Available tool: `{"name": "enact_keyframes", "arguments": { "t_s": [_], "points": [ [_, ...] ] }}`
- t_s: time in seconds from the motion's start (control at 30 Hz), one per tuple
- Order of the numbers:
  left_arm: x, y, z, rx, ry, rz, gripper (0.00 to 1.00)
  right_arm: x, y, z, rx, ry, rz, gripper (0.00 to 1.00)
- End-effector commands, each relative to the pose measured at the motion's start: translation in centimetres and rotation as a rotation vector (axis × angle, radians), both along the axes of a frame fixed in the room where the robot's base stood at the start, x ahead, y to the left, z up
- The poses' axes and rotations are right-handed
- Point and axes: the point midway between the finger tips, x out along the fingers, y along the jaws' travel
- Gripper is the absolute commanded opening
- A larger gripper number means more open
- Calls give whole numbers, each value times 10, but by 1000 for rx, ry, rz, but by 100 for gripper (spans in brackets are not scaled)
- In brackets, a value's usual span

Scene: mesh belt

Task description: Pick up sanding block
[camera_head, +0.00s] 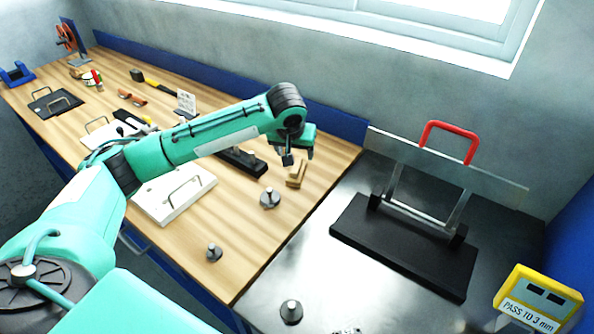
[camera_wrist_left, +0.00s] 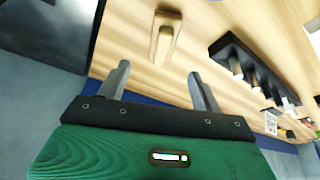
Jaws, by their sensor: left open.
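A small tan, wood-coloured block that looks like the sanding block (camera_head: 296,175) lies on the wooden bench near its right edge. It also shows in the left wrist view (camera_wrist_left: 165,24), beyond the fingertips. My left gripper (camera_head: 298,157) is open and empty, just above and behind the block in the head view. In the left wrist view its two fingers (camera_wrist_left: 158,73) are spread apart, with the block ahead of the gap between them and apart from both. My right gripper is not in view.
A black holder (camera_head: 243,163) stands left of the block. Grey knobs (camera_head: 270,198) and a white board with a handle (camera_head: 176,197) are nearer. On the metal surface at right stand a black base (camera_head: 400,250) with a red-handled frame and a yellow gauge (camera_head: 540,297).

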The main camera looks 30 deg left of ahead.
Motion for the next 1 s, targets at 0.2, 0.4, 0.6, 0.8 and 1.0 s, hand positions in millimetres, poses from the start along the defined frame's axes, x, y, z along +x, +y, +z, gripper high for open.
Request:
{"name": "enact_keyframes", "arguments": {
  "t_s": [0.2,0.4,0.6,0.8,1.0],
  "points": [
    [14,3,-34,0,0,-1,66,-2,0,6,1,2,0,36],
    [18,5,-46,1,1,-1,66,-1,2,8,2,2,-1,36],
    [27,12,-72,2,3,-1,66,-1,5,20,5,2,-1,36],
    [34,13,-91,1,-1,-3,66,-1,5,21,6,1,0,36],
    [34,13,-92,0,-1,-3,66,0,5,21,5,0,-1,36]
  ]
}}
